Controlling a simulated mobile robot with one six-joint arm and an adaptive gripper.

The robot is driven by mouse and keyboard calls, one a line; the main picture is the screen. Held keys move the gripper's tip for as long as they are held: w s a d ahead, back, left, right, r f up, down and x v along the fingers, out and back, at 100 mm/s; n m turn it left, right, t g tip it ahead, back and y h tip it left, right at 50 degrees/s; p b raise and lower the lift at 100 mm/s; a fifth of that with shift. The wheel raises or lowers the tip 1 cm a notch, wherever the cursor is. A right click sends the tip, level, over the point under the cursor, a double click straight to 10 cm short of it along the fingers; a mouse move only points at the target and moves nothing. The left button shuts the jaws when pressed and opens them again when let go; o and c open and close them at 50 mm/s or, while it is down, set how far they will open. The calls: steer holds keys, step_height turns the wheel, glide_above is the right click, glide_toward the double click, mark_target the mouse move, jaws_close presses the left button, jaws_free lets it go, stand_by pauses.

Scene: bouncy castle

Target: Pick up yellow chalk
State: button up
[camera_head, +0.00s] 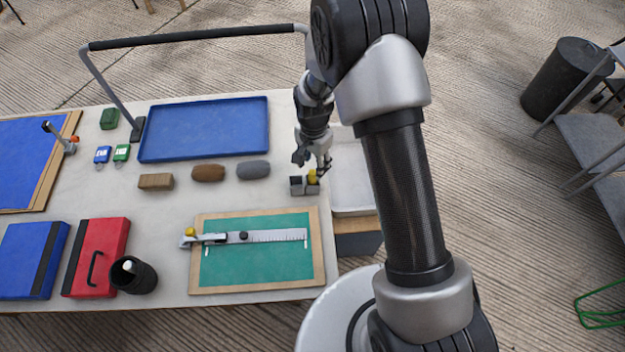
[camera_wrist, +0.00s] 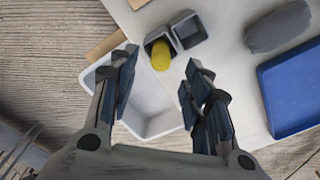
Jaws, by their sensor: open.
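The yellow chalk (camera_head: 312,177) stands in one compartment of a small grey holder (camera_head: 298,188) near the right edge of the table. In the wrist view the yellow chalk (camera_wrist: 160,55) sticks out of the left compartment of the holder (camera_wrist: 188,30), and the other compartment looks empty. My gripper (camera_head: 312,165) is just behind and above the chalk in the head view. In the wrist view my gripper (camera_wrist: 157,75) is open, its fingers spread either side of the chalk's line, with nothing between them. Whether a finger touches the chalk cannot be told.
A white bin (camera_head: 350,190) stands right of the holder. A grey stone-like block (camera_head: 253,169) and a blue tray (camera_head: 205,128) lie to the left. A green board (camera_head: 255,265) with a ruler lies in front. Bare tabletop surrounds the holder's left side.

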mark_target(312, 172)
steer(key=shift+a+f+b, duration=0.1)
steer(key=shift+f+b, duration=0.65)
steer(key=shift+f, duration=2.2)
steer(key=shift+c, duration=0.5)
steer(key=c, duration=0.9)
